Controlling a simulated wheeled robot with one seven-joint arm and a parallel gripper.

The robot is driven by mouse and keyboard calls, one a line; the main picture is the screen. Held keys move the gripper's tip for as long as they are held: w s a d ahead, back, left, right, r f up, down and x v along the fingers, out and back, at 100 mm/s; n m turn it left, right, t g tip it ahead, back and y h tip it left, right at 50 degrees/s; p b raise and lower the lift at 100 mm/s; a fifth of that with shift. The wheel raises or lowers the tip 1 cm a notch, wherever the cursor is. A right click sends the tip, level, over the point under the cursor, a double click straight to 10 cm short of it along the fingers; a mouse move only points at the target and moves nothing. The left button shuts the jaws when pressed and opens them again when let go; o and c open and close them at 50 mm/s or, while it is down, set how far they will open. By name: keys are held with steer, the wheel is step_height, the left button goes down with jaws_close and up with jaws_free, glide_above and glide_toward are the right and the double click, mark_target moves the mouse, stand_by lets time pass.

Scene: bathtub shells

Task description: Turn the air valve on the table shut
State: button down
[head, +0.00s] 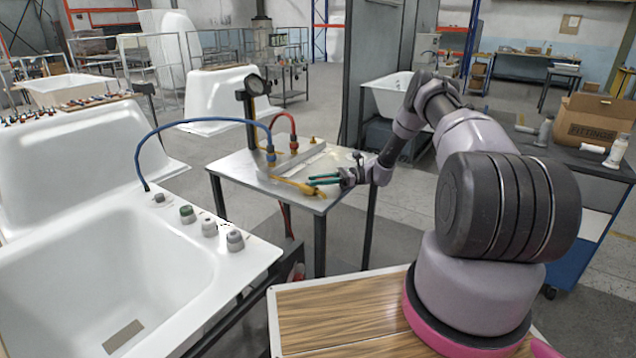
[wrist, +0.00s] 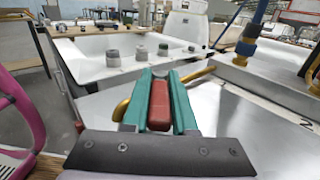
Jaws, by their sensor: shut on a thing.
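The air valve is a small red lever (wrist: 160,105) with brass pipe (wrist: 199,76) showing on both sides of it in the wrist view. In the head view, the yellow-brass fitting (head: 295,185) lies at the front edge of the metal table (head: 230,170). My gripper (head: 313,180) reaches in from the right, low over the table. Its teal fingers (wrist: 162,100) are shut on the red lever, one on each side. The valve body under the lever is mostly hidden by the fingers, so I cannot tell the lever's angle to the pipe.
A pressure gauge (head: 255,85) on a post, a blue hose (head: 190,121) and a red hose (head: 284,115) rise behind the valve. A white bathtub (head: 90,250) with several knobs on its rim stands to the left. The table's right part is bare.

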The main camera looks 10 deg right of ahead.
steer(key=shift+w+a+n+g, duration=0.15)
steer(key=shift+n+g, duration=0.35)
steer(key=shift+g, duration=0.3)
steer(key=c, duration=0.7)
jaws_free()
steer(key=d, duration=0.3)
steer(key=w+d, duration=0.1)
steer(key=d, duration=0.6)
steer(key=shift+w+d, duration=0.25)
steer(key=shift+d, duration=0.15)
